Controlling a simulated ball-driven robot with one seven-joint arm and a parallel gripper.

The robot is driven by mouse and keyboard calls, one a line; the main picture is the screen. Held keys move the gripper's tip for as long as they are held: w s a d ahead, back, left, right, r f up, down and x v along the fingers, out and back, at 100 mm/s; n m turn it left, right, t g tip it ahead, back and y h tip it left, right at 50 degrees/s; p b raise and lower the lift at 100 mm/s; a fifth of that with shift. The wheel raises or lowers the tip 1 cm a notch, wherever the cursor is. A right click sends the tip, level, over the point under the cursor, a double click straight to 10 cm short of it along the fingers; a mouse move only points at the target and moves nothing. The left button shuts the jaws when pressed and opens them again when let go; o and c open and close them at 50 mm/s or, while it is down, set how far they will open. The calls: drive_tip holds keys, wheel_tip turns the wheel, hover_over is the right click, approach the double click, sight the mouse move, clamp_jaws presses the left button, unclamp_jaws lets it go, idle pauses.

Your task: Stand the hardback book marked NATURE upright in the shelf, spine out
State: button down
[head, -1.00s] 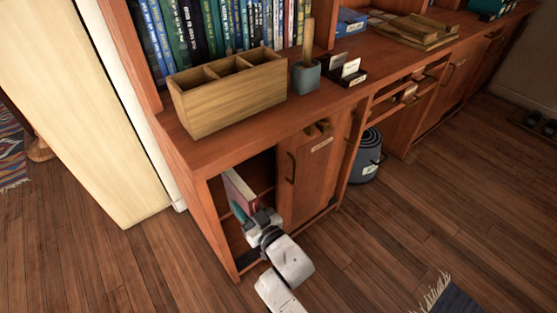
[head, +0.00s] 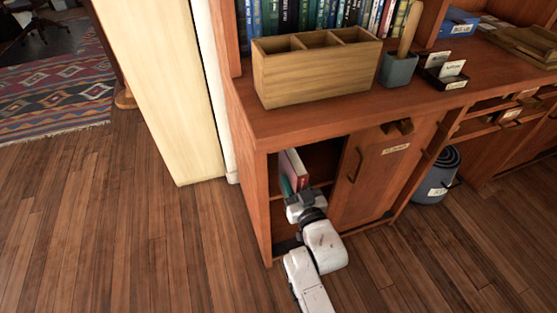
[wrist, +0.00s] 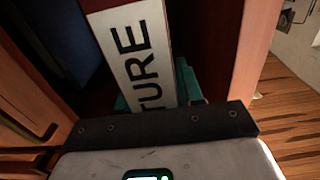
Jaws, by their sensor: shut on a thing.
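The NATURE book (head: 301,168) has a red cover and stands roughly upright inside the open lower shelf compartment (head: 322,158). My gripper (head: 290,187) is at the compartment's mouth, shut on the book. A teal finger (wrist: 188,82) shows beside the spine. The book's lower edge is hidden, so I cannot tell whether it rests on the compartment's floor.
A closed cabinet door (head: 375,185) adjoins the opening on the right. A wooden divided box (head: 315,80) and a pen pot (head: 398,68) stand on the counter above. A blue bin (head: 437,180) is further right. The wood floor (head: 130,220) at left is clear.

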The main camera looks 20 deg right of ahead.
drive_tip(key=w+f+b, duration=0.3)
drive_tip(key=w+b, duration=0.6)
drive_tip(key=w, duration=0.4)
drive_tip(key=shift+w+f+b, duration=0.15)
drive_tip(key=shift+b, duration=0.15)
idle(0.8)
drive_tip(key=shift+f, duration=0.15)
drive_tip(key=c, duration=0.7)
unclamp_jaws()
drive_tip(key=shift+f, duration=0.1)
